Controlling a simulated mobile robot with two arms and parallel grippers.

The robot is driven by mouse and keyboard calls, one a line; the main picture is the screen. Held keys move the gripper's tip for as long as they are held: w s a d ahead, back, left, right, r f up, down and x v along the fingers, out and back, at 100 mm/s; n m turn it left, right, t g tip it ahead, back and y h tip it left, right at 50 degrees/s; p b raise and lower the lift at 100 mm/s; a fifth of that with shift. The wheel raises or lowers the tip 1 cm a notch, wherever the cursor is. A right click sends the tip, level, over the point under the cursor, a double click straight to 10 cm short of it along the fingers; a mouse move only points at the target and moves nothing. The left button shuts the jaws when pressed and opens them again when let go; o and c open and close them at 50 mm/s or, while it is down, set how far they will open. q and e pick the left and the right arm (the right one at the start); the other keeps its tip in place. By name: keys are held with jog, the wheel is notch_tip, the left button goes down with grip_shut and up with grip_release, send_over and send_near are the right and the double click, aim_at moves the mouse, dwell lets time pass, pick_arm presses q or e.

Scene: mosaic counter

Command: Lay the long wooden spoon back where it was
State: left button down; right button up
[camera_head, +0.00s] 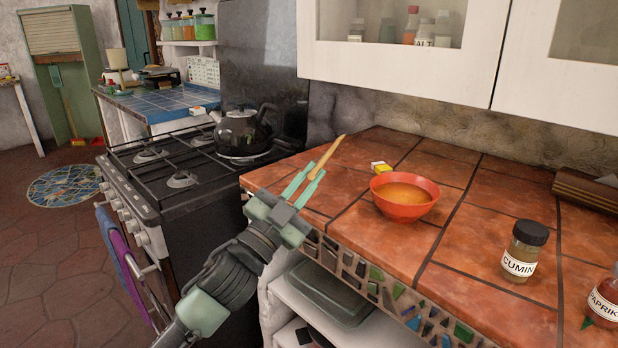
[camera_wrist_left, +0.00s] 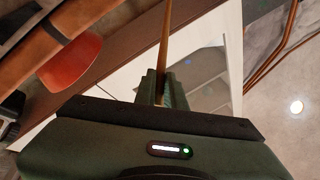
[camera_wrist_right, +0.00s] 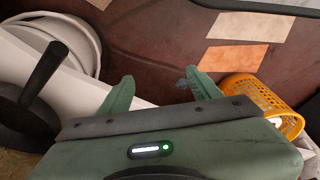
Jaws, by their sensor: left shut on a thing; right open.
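The long wooden spoon (camera_head: 327,158) is in my left gripper (camera_head: 305,184), which is shut on it above the counter's left edge. Its thin shaft sticks up and away from the fingers, tilted. The spoon also shows in the left wrist view (camera_wrist_left: 165,45), running between the fingers (camera_wrist_left: 160,85); its far end is cut off there. My right gripper (camera_wrist_right: 160,90) is open and empty in the right wrist view, and it does not show in the head view.
A cumin jar (camera_head: 523,250) and paprika jar (camera_head: 603,300) stand to the right. A stove with a kettle (camera_head: 240,132) is left. An orange basket (camera_wrist_right: 258,97) is by my right gripper.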

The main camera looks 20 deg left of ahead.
notch_tip(320, 180, up, 15)
jog(key=t+b, duration=0.1)
jog(key=b, duration=0.3)
jog(key=shift+s+d+f, duration=0.2)
jog(key=shift+s, duration=0.15)
dwell(0.4)
